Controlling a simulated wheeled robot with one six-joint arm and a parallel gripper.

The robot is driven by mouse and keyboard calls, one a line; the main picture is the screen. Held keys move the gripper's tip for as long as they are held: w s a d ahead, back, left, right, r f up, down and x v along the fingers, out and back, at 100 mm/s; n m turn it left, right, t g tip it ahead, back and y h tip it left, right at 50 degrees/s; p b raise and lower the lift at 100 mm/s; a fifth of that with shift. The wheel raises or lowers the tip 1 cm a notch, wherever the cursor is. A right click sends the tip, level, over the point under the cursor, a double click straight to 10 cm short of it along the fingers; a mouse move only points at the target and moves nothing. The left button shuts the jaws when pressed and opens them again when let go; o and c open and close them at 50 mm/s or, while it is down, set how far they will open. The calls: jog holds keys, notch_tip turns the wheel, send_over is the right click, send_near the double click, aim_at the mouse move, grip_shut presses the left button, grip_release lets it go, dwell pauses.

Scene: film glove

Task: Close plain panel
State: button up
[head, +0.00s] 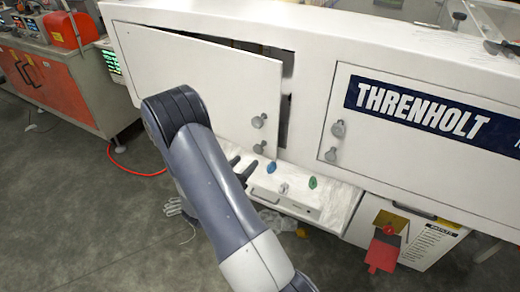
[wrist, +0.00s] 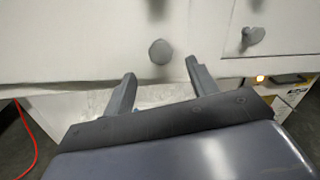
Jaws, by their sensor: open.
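The plain panel (head: 215,85) is a white door without lettering on the left of the white machine in the head view. It stands partly open, with a dark gap along its top and right edge. It has two grey knobs near its right edge, the upper knob (head: 259,121) and the lower one (head: 260,147). My gripper (head: 240,170) is in front of the panel's lower right part, partly hidden by my arm. In the wrist view my gripper (wrist: 162,85) is open and empty, its fingers pointing at the panel (wrist: 80,45), with a knob (wrist: 161,52) just beyond and between the fingertips.
A second white panel (head: 430,165) with a THRENHOLT label is at the right and looks shut. Below is a white ledge with blue and green knobs (head: 271,168). An orange cabinet (head: 50,80) stands left, with a red hose (head: 135,172) on the floor.

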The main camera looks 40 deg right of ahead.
aim_at(257, 151)
jog(key=x, duration=0.8)
jog(key=shift+d+p, duration=0.25)
jog(key=shift+p, duration=0.05)
jog(key=shift+c, duration=0.2)
grip_shut()
